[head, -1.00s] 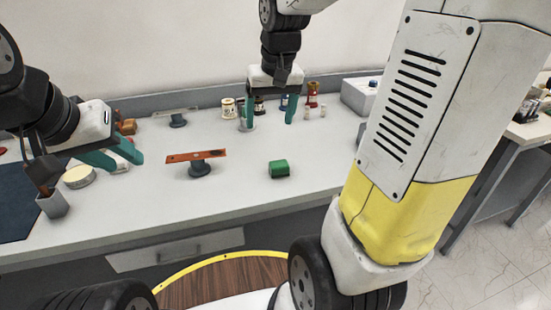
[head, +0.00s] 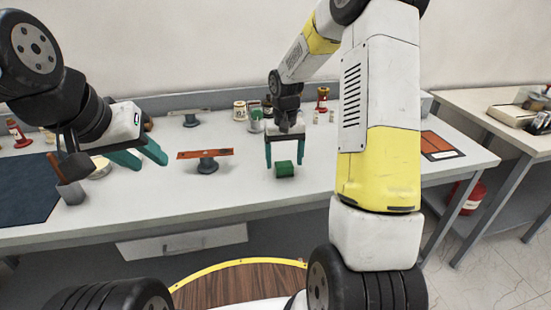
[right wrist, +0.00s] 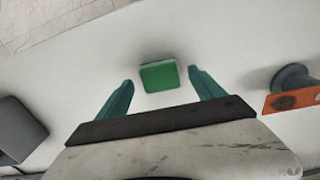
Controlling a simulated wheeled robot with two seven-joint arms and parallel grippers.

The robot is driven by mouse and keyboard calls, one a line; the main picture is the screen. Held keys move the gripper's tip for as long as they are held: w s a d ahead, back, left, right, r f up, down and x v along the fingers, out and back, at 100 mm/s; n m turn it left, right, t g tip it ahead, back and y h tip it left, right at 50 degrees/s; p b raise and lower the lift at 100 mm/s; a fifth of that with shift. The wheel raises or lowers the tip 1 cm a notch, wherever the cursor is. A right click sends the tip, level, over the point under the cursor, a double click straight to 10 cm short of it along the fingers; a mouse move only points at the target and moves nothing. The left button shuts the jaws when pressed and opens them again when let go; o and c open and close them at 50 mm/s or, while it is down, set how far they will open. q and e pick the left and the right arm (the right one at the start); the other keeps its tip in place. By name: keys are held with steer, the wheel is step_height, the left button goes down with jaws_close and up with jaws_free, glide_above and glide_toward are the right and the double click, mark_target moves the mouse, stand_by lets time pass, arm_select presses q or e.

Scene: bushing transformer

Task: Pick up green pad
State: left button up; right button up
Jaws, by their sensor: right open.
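The green pad (head: 285,169) is a small green block lying on the white table, near the middle of the head view. It also shows in the right wrist view (right wrist: 160,76), just beyond and between the fingertips. My right gripper (head: 285,163) is open and empty, pointing down with its teal fingers spread close to the pad. The wrist view shows its fingertips (right wrist: 160,78) on either side, with the pad between them and apart from both. My left gripper (head: 152,160) is at the left above the table, its teal fingers apart with nothing seen between them.
An orange bar on a dark stand (head: 206,160) is left of the pad. Cans and bottles (head: 252,110) stand at the back. A grey cup (head: 71,192) and a dark mat (head: 25,192) are at the left. Table around the pad's front is clear.

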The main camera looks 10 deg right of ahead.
step_height(320, 180, down, 2)
steer(key=shift+f, duration=0.15)
steer(key=c, duration=1.5)
steer(key=shift+o, duration=0.2)
steer(key=shift+r, duration=0.2)
steer(key=shift+r, duration=0.25)
step_height(320, 180, up, 3)
steer(key=s+a, duration=0.3)
steer(key=s, duration=0.4)
steer(key=s+a+r, duration=0.1)
steer(key=s+a, duration=0.2)
steer(key=s, duration=0.4)
steer(key=shift+s+a, duration=0.25)
steer(key=shift+a, duration=0.15)
steer(key=shift+r, duration=0.1)
